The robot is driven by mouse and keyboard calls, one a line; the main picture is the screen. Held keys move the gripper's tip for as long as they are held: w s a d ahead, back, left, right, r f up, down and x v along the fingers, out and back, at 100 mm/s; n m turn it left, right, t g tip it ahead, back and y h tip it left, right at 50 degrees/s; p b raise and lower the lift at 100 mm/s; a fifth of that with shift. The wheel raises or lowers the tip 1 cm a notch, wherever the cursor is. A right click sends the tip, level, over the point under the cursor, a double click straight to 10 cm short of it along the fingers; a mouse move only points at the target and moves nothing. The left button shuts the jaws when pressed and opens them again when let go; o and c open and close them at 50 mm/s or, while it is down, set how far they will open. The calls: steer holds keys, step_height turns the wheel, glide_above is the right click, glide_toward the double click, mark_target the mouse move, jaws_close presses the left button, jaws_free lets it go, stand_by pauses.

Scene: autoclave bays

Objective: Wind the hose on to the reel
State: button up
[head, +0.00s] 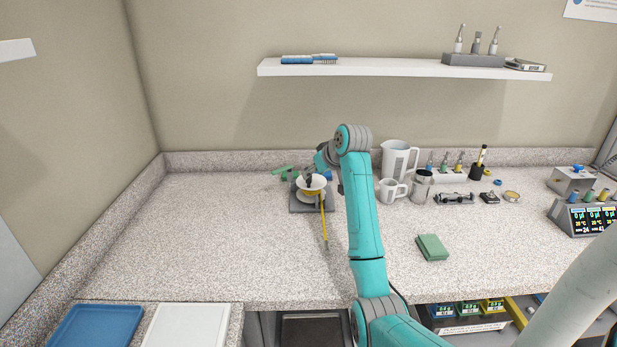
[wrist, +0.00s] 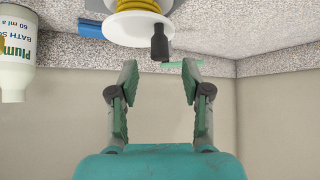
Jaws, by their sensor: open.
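The reel (head: 312,186) is a white-flanged spool on a grey base plate (head: 300,203) at the back left of the worktop. It shows in the wrist view (wrist: 128,27) with yellow hose wound round its core. A loose length of yellow hose (head: 324,228) runs from the reel towards the front over the worktop. A dark crank knob (wrist: 160,44) sticks out from the reel's rim. My gripper (wrist: 160,65) is open and empty. The knob's end lies in front of the gap between the fingertips, apparently touching neither finger. In the head view my wrist partly hides the reel.
A green object (head: 283,171) lies left of the reel. A white jug (head: 398,158), a mug (head: 391,190) and a metal cup (head: 421,185) stand to the right. A green pad (head: 432,247) lies further forward. The left worktop is clear. A shelf (head: 400,68) hangs above.

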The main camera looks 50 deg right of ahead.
steer(key=shift+x, duration=2.5)
jaws_close()
